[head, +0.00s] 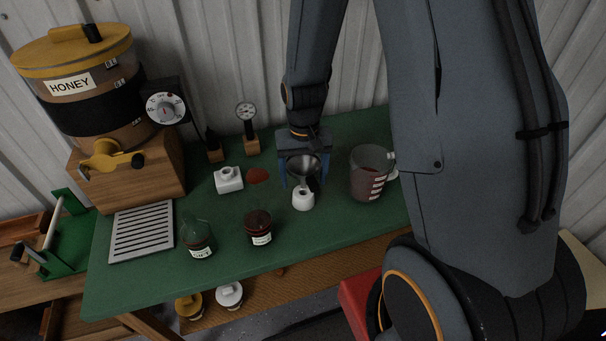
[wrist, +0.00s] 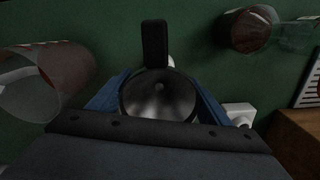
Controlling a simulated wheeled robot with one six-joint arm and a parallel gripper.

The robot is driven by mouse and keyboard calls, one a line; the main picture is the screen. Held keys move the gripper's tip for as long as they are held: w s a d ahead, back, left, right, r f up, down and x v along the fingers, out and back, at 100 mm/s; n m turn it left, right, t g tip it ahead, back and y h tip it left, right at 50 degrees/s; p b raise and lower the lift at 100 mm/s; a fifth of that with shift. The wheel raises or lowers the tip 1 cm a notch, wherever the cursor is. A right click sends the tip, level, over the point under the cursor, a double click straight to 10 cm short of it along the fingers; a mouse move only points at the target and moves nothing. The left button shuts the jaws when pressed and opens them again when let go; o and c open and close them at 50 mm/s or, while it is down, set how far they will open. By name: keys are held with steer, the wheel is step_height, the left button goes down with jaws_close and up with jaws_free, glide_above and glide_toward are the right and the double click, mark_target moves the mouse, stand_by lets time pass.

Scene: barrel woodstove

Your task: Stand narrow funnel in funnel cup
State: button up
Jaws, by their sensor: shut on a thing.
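The narrow funnel (head: 303,165) is a grey metal cone with a black tab handle. My gripper (head: 303,176) is shut on it, blue fingers on either side. In the wrist view its open mouth (wrist: 158,97) faces the camera, with the black handle (wrist: 154,43) sticking out at the top. A small white cup (head: 303,201), seemingly the funnel cup, stands on the green table just below and in front of the funnel in the head view. A sliver of white shows behind the handle in the wrist view. The funnel's spout is hidden, so I cannot tell whether it touches the cup.
A glass jug of dark red liquid (head: 369,178) stands close to the right. A white block (head: 228,180) beside a red-brown patch (head: 257,176), a dark red jar (head: 258,228) and a green glass jar (head: 197,240) stand left. The table (head: 320,238) is clear in front of the cup.

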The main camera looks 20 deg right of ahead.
mark_target(304, 183)
steer(key=shift+f+b, duration=0.4)
steer(key=shift+f, duration=0.2)
steer(key=shift+r, duration=0.15)
steer(key=shift+f+p, duration=0.3)
steer(key=shift+p, duration=0.15)
stand_by(1.0)
steer(key=shift+f+b, duration=0.95)
steer(key=shift+f, duration=0.85)
stand_by(0.6)
steer(key=o, duration=1.5)
steer(key=shift+c, duration=0.2)
steer(key=shift+r, duration=0.1)
